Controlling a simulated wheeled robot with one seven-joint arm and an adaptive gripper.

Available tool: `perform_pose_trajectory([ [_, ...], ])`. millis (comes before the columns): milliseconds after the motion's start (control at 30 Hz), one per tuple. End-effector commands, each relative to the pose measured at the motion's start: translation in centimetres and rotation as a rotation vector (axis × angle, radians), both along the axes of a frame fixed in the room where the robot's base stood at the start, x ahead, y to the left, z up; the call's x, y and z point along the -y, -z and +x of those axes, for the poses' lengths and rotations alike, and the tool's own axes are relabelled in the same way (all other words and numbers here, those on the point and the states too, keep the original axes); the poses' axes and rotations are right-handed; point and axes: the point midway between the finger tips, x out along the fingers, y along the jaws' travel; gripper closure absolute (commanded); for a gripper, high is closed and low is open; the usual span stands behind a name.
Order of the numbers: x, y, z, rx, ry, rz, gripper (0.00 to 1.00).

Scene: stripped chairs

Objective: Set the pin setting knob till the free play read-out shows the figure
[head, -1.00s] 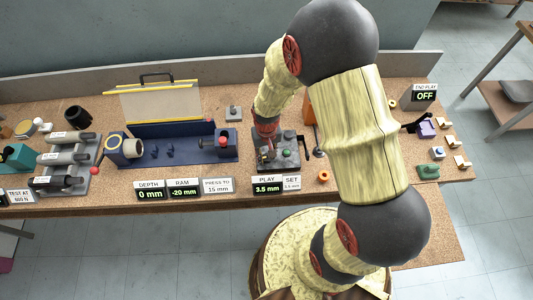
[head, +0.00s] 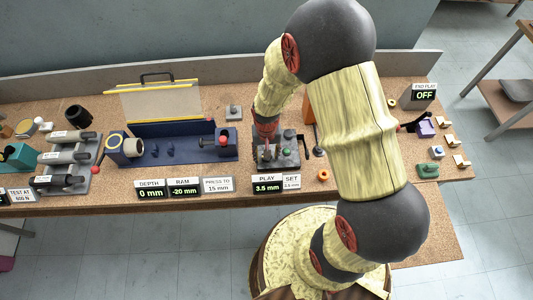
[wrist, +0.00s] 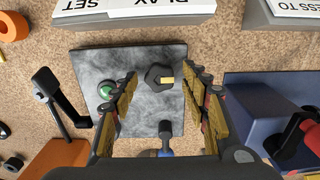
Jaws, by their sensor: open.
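The pin setting knob (wrist: 158,78) is a dark lobed knob with a yellow mark, on a grey mottled plate (wrist: 150,52). My gripper (wrist: 161,80) is open, with a finger on either side of the knob in the wrist view; I cannot tell whether either touches it. In the head view my gripper (head: 266,150) is over the same fixture and hides the knob. The free play read-out (head: 267,186) shows 3.5 mm. The SET card (head: 292,182) beside it has a figure too small to read surely.
A green button (wrist: 106,91) and a dark lever (wrist: 165,132) share the plate. An orange block (wrist: 62,155) and a black lever (wrist: 48,85) lie to its left in the wrist view. A blue press (head: 190,148) stands left of the fixture in the head view.

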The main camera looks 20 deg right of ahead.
Motion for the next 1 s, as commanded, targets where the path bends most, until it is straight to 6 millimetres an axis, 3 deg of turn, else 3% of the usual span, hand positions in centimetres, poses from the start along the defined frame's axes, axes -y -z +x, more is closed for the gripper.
perform_pose_trajectory([
  [333, 0.0, -1.0, 0.1, 0.003, 0.0, 0.0, 0.54],
  [800, 0.0, -9.6, 0.1, 0.004, 0.0, 0.0, 0.54],
  [1000, 0.0, -11.6, 0.0, 0.001, 0.0, 0.0, 0.54],
])
